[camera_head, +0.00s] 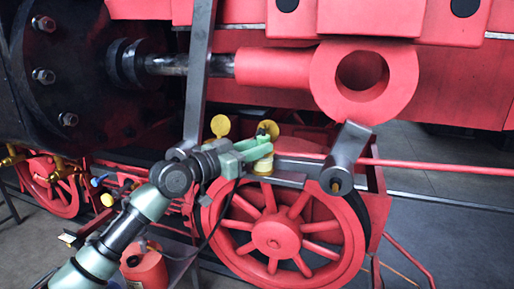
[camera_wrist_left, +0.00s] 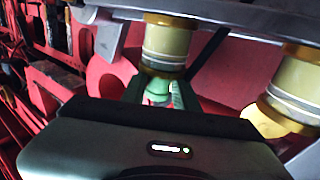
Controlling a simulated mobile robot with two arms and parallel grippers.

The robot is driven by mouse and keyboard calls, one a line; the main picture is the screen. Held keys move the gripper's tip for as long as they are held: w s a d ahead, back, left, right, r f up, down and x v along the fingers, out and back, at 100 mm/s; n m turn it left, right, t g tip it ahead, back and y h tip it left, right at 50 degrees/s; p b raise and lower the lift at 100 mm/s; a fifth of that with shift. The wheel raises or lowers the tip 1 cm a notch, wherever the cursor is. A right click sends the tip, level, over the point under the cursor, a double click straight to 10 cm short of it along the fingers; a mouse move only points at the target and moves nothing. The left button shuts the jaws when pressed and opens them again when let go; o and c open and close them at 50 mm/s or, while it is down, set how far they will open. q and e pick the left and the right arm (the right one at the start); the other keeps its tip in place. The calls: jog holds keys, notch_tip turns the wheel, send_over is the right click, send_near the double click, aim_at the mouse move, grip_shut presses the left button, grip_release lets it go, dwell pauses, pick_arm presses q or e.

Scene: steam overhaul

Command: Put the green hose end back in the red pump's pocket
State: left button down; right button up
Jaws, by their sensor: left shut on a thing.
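My left gripper (camera_head: 264,143) is shut at the brass cups on the engine's rod. In the left wrist view its fingers (camera_wrist_left: 155,90) close around a small light green piece, the green hose end (camera_wrist_left: 158,88), just under a brass cup (camera_wrist_left: 166,45). The fingers hide most of the hose end. A thin black hose (camera_head: 212,232) hangs below the gripper and runs down toward the red pump. The red pump (camera_head: 148,270) stands at the lower left, partly behind my left arm. Its pocket cannot be made out. My right gripper is not in view.
A large red wheel (camera_head: 276,237) stands below the gripper. A grey rod (camera_head: 194,80) rises close to my left wrist, and a red rod with a round eye (camera_head: 363,75) is above. A second brass cup (camera_wrist_left: 299,80) is at right in the wrist view.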

pick_arm(q)
jog(key=shift+r, duration=0.1)
notch_tip(320, 180, up, 8)
jog(key=p, duration=0.5)
dwell(0.4)
dwell(0.9)
